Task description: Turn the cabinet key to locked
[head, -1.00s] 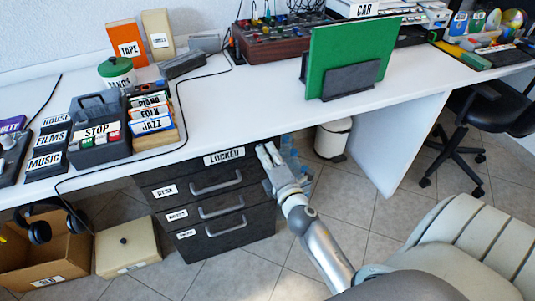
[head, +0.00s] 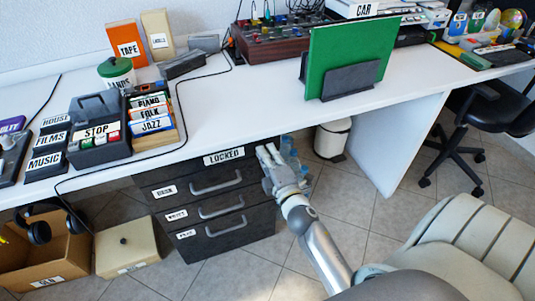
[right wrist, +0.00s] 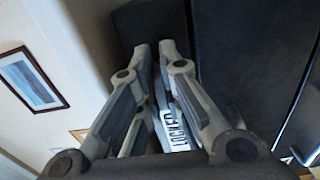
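The dark cabinet (head: 235,228) with three drawers stands under the white desk. A white LOCKED label (head: 224,156) is above its top drawer; the label also shows in the right wrist view (right wrist: 178,130), between my finger links. My right gripper (head: 267,150) is at the cabinet's upper right front, just right of the label. In the right wrist view its two fingertips (right wrist: 154,48) are close together, against the dark cabinet front. I see no key; any key there is hidden by the fingers. My left gripper is not in view.
The desk top (head: 225,105) is just above my right gripper. A white bin (head: 332,139) stands right of the cabinet, and a beige chair (head: 465,240) is at the lower right. A cardboard box (head: 48,252) and a cream box (head: 125,250) are on the floor at left.

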